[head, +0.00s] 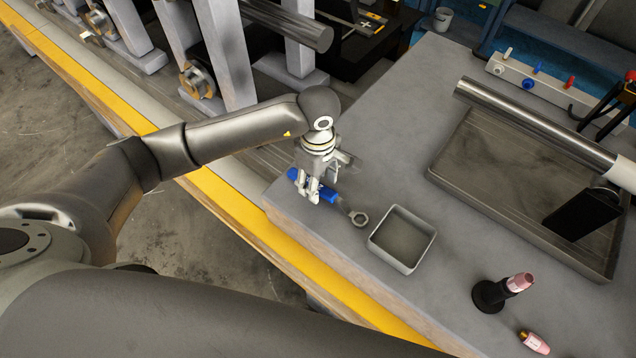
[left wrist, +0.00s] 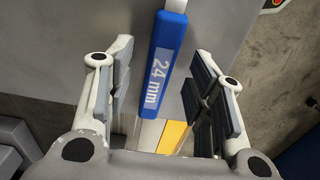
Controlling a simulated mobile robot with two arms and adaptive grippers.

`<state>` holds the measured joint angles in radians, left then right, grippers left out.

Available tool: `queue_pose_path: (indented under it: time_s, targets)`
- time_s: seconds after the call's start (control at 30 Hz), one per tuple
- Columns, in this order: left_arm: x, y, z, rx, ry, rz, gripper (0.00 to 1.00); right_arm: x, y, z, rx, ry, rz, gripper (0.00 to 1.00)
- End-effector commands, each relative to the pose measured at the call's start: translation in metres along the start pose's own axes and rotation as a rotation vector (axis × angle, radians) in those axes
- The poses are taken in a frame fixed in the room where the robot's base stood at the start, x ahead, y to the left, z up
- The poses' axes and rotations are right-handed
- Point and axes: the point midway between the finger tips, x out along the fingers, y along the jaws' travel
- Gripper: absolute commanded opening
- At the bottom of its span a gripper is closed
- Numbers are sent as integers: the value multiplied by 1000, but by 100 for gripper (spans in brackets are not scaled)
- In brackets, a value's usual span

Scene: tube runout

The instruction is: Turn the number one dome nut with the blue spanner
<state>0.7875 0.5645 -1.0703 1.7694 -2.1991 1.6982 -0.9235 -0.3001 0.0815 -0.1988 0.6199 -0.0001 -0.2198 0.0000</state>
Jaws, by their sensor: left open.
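The blue spanner (head: 327,194) lies on the grey bench top near its front-left corner, with its metal ring end (head: 360,219) pointing right towards a square tray. My left gripper (head: 321,191) is over the blue handle, pointing down. In the left wrist view the handle (left wrist: 167,58), marked "24 mm", runs between the open fingers (left wrist: 163,88), with visible gaps on both sides. Brass-coloured fittings (head: 199,80) sit low on the grey stands at upper left; I cannot tell whether one is the number one dome nut. My right gripper is not in view.
The open square tray (head: 374,243) stands just right of the ring end.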

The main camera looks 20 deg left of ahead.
Motion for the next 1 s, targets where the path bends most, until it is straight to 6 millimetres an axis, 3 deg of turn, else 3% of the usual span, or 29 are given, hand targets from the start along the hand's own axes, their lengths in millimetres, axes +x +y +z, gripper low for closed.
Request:
queue_pose_path:
  time_s: [0.33, 0.7, 1.0]
  targets:
    - [12, 0, 0, 1, 0, 1, 48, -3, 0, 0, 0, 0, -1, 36]
    - [12, 0, 0, 1, -1, 1, 2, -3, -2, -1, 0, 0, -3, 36]
    - [11, 0, 0, 0, -1, 2, 0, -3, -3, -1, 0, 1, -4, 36]
